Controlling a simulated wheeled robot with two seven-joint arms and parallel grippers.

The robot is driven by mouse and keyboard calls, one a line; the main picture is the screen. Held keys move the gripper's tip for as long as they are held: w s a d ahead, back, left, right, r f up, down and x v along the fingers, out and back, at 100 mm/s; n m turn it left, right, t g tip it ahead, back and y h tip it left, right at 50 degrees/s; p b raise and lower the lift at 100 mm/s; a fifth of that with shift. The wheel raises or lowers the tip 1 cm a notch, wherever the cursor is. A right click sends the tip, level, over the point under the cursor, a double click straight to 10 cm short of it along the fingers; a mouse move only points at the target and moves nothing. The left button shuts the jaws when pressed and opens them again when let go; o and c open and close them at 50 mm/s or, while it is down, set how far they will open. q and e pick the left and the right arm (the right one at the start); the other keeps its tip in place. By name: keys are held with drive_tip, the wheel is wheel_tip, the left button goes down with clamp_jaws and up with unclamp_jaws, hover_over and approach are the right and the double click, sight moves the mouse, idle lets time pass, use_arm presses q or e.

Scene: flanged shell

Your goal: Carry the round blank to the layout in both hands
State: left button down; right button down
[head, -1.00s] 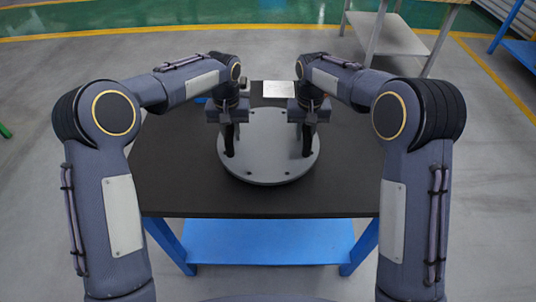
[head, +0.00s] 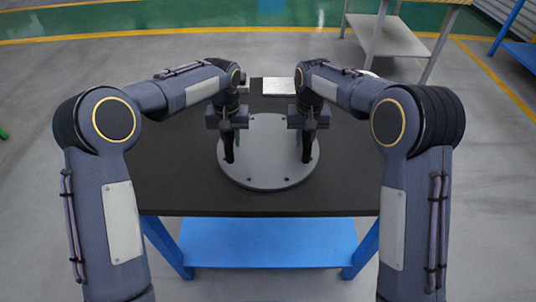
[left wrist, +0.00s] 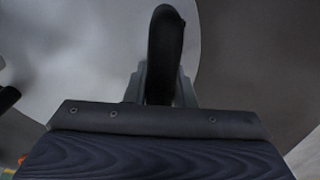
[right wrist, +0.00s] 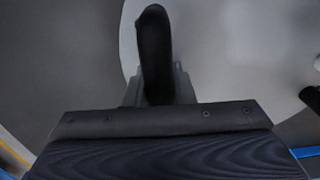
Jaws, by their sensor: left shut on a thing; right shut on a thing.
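The round blank (head: 268,165) is a flat grey disc with small dark holes near its rim, over the dark table top. My left gripper (head: 229,155) is shut on its left side and my right gripper (head: 307,155) on its right side. The disc's pale face also shows in the left wrist view (left wrist: 90,50) and the right wrist view (right wrist: 225,50). The fingers hide the grip points. I cannot tell whether the disc touches the table. A pale rectangular plate (head: 279,86) lies at the table's back edge; I cannot tell whether it is the layout.
The dark table top (head: 180,185) has clear room in front of and beside the disc. Its blue lower shelf (head: 268,241) shows below. A grey metal bench (head: 388,35) stands behind at right, with blue furniture (head: 515,35) further right.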

use_arm(q)
drive_tip(key=c, duration=1.7)
unclamp_jaws()
drive_tip(key=shift+f, duration=0.3)
use_arm(e)
drive_tip(key=c, duration=1.7)
unclamp_jaws()
drive_tip(key=shift+f, duration=0.35)
use_arm(q)
drive_tip(key=shift+o, duration=1.2)
drive_tip(key=shift+r, duration=0.2)
use_arm(e)
drive_tip(key=shift+o, duration=1.2)
drive_tip(key=shift+r, duration=0.2)
use_arm(q)
drive_tip(key=shift+o, duration=1.1)
use_arm(e)
drive_tip(key=shift+o, duration=1.1)
use_arm(q)
wheel_tip(320, 180, up, 12)
drive_tip(key=shift+f, duration=0.1)
use_arm(e)
drive_tip(key=shift+r, duration=0.1)
wheel_tip(320, 180, up, 12)
drive_tip(key=shift+s+f, duration=0.1)
